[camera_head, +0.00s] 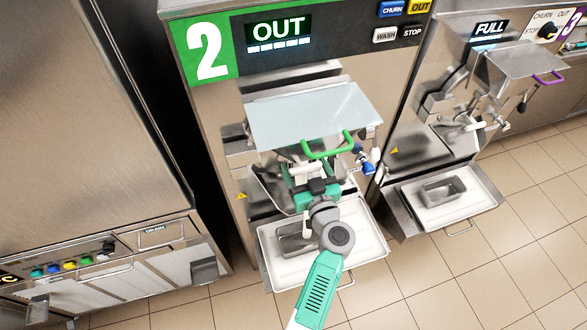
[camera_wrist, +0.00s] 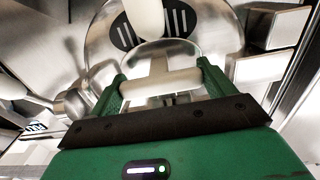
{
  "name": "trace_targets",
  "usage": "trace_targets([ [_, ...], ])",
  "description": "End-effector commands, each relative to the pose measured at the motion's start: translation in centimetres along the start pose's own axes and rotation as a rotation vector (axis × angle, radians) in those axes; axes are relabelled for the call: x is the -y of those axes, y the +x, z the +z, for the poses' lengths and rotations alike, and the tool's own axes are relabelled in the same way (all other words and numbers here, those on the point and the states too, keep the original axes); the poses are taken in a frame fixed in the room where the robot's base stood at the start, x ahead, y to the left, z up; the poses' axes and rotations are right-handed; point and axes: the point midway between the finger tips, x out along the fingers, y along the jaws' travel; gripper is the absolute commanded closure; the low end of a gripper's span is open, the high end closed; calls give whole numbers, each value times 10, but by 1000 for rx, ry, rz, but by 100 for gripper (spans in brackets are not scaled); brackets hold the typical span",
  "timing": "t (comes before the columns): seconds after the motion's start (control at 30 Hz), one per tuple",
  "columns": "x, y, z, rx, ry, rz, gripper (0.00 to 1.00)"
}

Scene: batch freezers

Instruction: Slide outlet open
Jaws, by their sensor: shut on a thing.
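The batch freezer marked 2 (camera_head: 208,50) fills the middle of the head view, with OUT on its display. Its round metal front (camera_wrist: 98,48) shows in the wrist view, with a dark slotted oval and a white rod above my jaws. My gripper (camera_head: 308,182) is at the outlet under the glass-like lid. In the wrist view its green fingers (camera_wrist: 160,78) are on both ends of a white crossbar, the outlet handle (camera_wrist: 160,86), and are shut on it. The handle also shows in the head view (camera_head: 306,168). The outlet opening itself is hidden behind my gripper.
The lid (camera_head: 315,112) with a green handle (camera_head: 328,146) hangs just above my gripper. Below are a white tray (camera_head: 365,245) and a metal pan (camera_head: 292,240). A similar freezer (camera_head: 440,100) stands at right, a steel cabinet (camera_head: 80,120) at left. Tiled floor is free in front.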

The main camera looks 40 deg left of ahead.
Motion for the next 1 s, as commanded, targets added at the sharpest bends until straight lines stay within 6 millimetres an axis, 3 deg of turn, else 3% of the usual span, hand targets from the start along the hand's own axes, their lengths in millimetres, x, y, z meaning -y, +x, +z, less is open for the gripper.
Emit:
trace_targets([
  [0.2, 1, 1, 0, 0, -1, -3, 59],
  [0.23, 1, 1, 0, 0, -1, -3, 12],
  [0.3, 1, 1, 0, 0, -1, -3, 0],
  [0.57, 1, -4, 2, 0, 0, -2, 0],
  [0.8, 1, -51, 2, 0, -1, 0, 0],
  [1.0, 1, -75, 1, 0, -1, -2, 0],
])
